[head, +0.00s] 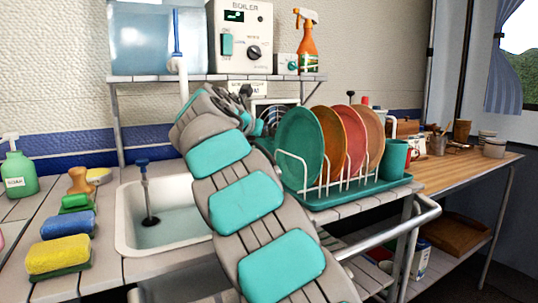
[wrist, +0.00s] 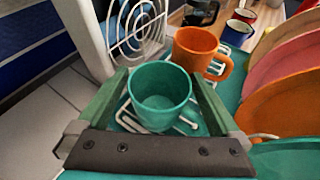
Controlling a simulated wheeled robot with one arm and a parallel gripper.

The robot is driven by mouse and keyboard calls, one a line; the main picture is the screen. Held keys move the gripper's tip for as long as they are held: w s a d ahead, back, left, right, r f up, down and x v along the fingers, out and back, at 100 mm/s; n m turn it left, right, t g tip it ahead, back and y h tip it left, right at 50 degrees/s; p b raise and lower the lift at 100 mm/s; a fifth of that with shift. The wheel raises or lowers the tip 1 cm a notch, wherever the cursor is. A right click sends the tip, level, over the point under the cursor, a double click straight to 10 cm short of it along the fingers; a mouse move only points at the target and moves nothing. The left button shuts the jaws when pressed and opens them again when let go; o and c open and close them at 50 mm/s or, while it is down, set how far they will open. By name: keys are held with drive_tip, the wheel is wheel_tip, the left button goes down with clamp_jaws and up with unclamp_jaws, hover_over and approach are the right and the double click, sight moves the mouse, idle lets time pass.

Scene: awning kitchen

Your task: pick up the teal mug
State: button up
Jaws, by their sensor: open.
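In the wrist view a teal mug (wrist: 160,108) stands upright on the teal drying tray (wrist: 233,97), its open top facing the camera. My gripper (wrist: 159,76) is open, with one green finger on each side of the mug. I cannot tell whether either finger touches it. In the head view my gripper (head: 240,97) is partly hidden by my arm, left of the plates, and the mug between its fingers is not visible. A teal cup (head: 394,159) shows in the head view at the tray's right end, apart from the gripper.
An orange mug (wrist: 195,48) stands just beyond the teal mug. Upright plates (wrist: 280,105) in the rack border the right side. A round fan grille (wrist: 135,28) is close at the left. In the head view the sink (head: 160,225) lies left of my arm.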

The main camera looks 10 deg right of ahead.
drive_tip(key=shift+w, duration=0.1)
drive_tip(key=shift+c, duration=0.2)
drive_tip(key=c, duration=1.1)
drive_tip(key=shift+o, duration=0.2)
drive_tip(key=shift+r, duration=0.15)
